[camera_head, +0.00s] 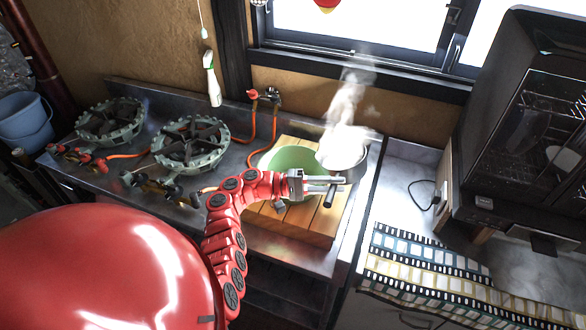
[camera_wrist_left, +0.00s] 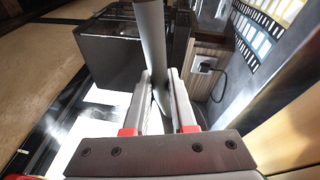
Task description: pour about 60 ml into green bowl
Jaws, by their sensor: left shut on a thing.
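The green bowl (camera_head: 285,160) sits on the slatted wooden board (camera_head: 305,222), partly hidden behind my left arm. A steaming metal pan (camera_head: 350,171) is just right of the bowl, overlapping its right side in the head view. White steam hides much of its opening, and I cannot tell how far it is tilted or its liquid level. My left gripper (camera_head: 328,181) is shut on the pan's handle (camera_head: 330,196). In the left wrist view the grey handle (camera_wrist_left: 152,45) runs between the two fingers (camera_wrist_left: 160,100). My right gripper is not in view.
Two burners (camera_head: 190,143) with orange hoses stand left on the metal counter. A white spray bottle (camera_head: 212,80) is by the wall. A black oven (camera_head: 525,130) and a film-strip patterned cloth (camera_head: 440,275) are at right.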

